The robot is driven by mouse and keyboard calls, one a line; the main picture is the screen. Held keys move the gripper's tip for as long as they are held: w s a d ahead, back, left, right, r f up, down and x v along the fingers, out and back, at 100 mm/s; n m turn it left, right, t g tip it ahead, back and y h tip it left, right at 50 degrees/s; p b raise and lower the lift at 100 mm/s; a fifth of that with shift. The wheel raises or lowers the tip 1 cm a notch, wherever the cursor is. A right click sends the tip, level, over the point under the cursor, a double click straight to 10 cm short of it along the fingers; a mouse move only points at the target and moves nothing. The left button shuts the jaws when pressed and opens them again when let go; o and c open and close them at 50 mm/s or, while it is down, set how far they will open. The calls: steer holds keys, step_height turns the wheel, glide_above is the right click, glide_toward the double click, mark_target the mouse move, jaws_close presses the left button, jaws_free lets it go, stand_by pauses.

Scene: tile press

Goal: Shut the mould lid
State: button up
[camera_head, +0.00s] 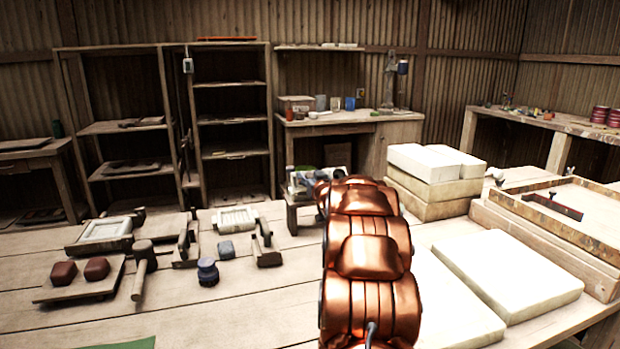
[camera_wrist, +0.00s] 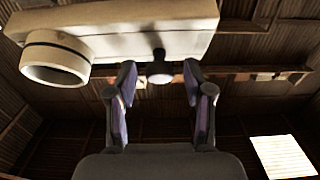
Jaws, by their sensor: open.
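A pale framed panel (camera_head: 105,230) lies on the left of the bench with a dark handle at its right end. A white ribbed plate (camera_head: 237,218) lies further right, between wooden side pieces. I cannot tell which of them is the mould lid, or whether a lid stands open. My copper arm rises in the middle of the head view, right of both, and hides the bench behind it.
A mallet (camera_head: 143,265), a board with two red blocks (camera_head: 80,288) and a blue-grey knobbed weight (camera_head: 208,272) crowd the bench's left. Pale slabs (camera_head: 508,275) and a large wooden tray (camera_head: 560,215) fill the right. Bare planks lie at front centre.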

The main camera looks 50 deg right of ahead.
steer(key=shift+c, duration=0.4)
jaws_close()
